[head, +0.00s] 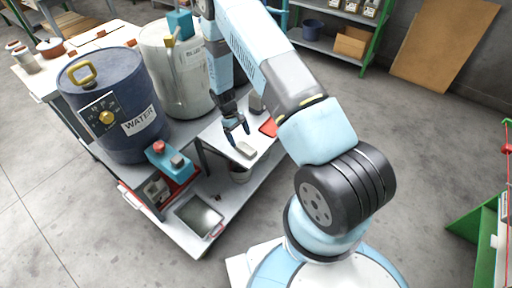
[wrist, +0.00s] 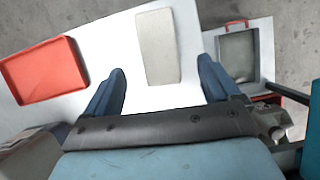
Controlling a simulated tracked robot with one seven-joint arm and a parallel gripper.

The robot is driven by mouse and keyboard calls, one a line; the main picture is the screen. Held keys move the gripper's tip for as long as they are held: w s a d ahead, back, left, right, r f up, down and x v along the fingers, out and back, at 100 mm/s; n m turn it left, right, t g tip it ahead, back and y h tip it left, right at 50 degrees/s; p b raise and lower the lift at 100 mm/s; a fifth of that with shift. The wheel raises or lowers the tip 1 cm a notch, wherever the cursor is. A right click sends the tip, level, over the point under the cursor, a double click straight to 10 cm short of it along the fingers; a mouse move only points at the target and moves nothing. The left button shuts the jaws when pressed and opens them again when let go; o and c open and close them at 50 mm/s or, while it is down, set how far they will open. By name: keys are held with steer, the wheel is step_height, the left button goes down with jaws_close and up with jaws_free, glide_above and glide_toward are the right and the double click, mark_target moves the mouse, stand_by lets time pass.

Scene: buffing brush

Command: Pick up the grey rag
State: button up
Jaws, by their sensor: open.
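A flat, light grey rectangular piece, which looks like the grey rag, lies on a white board in the wrist view (wrist: 157,32). In the head view the rag (head: 246,150) lies near the board's front edge. My gripper (head: 237,128) points down just above and behind it, with its fingers apart. In the wrist view my gripper (wrist: 162,68) is open and empty, and the rag's near end lies between the fingertips in the picture. The exact height gap is hard to tell.
A red tray (wrist: 42,70) lies left of the rag in the wrist view. A grey-screened case (wrist: 237,55) is on the right, lower down. A blue water drum (head: 112,110) and a pale drum (head: 180,75) stand left of my arm. A bucket (head: 239,173) stands below the board.

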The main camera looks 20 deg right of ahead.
mark_target(246, 147)
steer(key=shift+d+x, duration=0.1)
steer(key=shift+x, duration=1.3)
steer(key=shift+d+x, duration=0.15)
steer(key=shift+x, duration=1.2)
steer(key=shift+s+r, duration=0.1)
steer(key=shift+s, duration=0.05)
steer(key=shift+c, duration=0.2)
steer(key=c, duration=1.1)
steer(key=shift+r, duration=0.45)
step_height(246, 147, up, 2)
steer(key=shift+r, duration=0.2)
steer(key=a+r, duration=0.1)
steer(key=s+a+r, duration=0.1)
steer(key=r, duration=0.1)
steer(key=a+r, duration=0.2)
steer(key=shift+s, duration=0.3)
steer(key=s+a+r, duration=0.1)
steer(key=a, duration=0.2)
steer(key=s+a+r, duration=0.1)
steer(key=a+r, duration=0.1)
steer(key=a, duration=0.1)
steer(key=s+a+r, duration=0.1)
steer(key=s+a, duration=0.1)
steer(key=a, duration=0.1)
steer(key=shift+r, duration=0.4)
